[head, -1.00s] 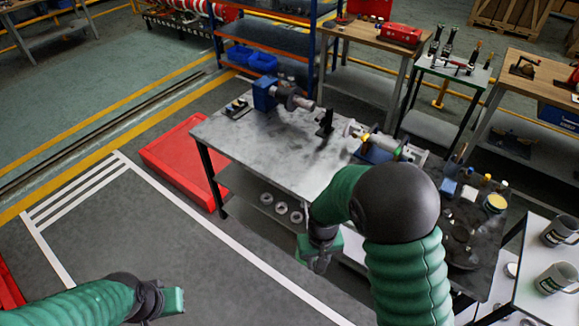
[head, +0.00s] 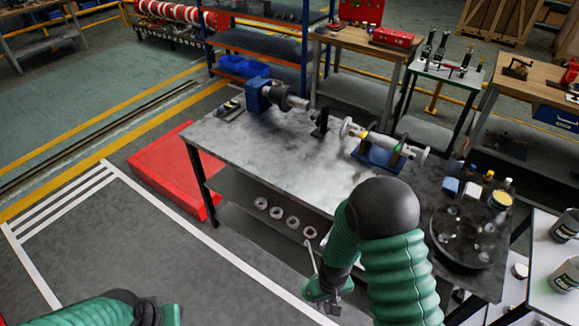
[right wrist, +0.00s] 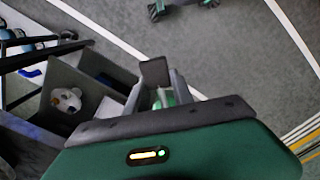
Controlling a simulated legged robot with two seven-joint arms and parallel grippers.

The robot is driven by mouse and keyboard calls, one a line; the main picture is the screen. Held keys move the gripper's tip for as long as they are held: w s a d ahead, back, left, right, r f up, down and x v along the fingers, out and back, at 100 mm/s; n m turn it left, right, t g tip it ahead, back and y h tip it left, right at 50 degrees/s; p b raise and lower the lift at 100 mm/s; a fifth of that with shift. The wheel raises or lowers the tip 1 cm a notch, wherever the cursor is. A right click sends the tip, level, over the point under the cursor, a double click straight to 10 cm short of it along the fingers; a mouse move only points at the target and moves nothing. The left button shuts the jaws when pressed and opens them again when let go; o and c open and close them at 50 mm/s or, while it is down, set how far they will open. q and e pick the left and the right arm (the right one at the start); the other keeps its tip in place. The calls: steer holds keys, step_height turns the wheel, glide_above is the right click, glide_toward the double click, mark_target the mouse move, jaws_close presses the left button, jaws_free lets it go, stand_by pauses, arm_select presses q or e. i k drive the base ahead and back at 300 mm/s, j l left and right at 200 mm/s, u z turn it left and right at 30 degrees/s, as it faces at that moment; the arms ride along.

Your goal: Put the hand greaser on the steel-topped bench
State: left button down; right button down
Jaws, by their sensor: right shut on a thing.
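The steel-topped bench (head: 235,150) stands in the middle of the head view, its grey top partly filled. My right gripper (head: 327,296) is low in front of the bench's near edge, below top height. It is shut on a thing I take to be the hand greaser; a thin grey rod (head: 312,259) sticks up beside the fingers. In the right wrist view a small green part (right wrist: 165,98) shows between the fingers; the rest is hidden. My left gripper (head: 170,315) is at the bottom left, cut by the frame, its opening unclear.
On the bench are a blue-ended machine part (head: 270,95), a black stand (head: 320,122) and a shaft on a blue cradle (head: 378,157). A round dark tray (head: 468,238) and small bottles fill the right end. The top's left and front middle is clear.

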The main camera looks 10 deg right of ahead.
mark_target(270, 154)
steer(key=i+j+z, duration=0.2)
steer(key=j+z, duration=0.2)
steer(key=i+j+z, duration=0.1)
steer(key=j+z, duration=0.2)
steer(key=z, duration=0.15)
steer(key=i+j+z, duration=0.1)
steer(key=j, duration=0.65)
steer(key=i+j+z, duration=0.1)
steer(key=j, duration=0.6)
steer(key=i+j+z, duration=0.1)
steer(key=j, duration=0.65)
